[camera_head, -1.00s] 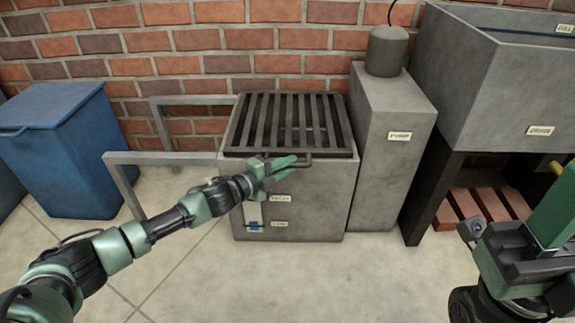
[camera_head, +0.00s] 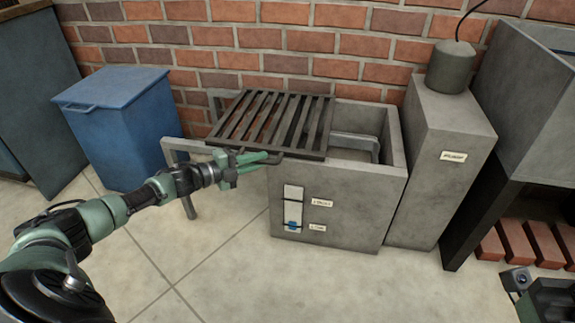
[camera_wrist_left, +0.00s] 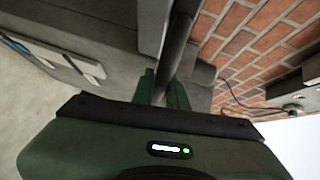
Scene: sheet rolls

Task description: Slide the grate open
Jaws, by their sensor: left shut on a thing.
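The dark slatted grate (camera_head: 272,122) lies shifted to the left over the grey concrete box (camera_head: 335,193) and the metal side frame (camera_head: 188,150). The right part of the box is uncovered, and a grey metal piece (camera_head: 354,143) shows inside. My left gripper (camera_head: 256,158) is shut on the grate's handle (camera_head: 290,154) at its front edge. In the left wrist view the green fingers (camera_wrist_left: 163,90) close around a dark bar. My right gripper is not clearly in view; only part of my right arm shows at the lower right corner.
A blue lidded bin (camera_head: 122,128) stands to the left, apart from the frame. A tall grey pedestal (camera_head: 445,155) with a cylinder on top stands right of the box. A brick wall is behind. The floor in front is clear.

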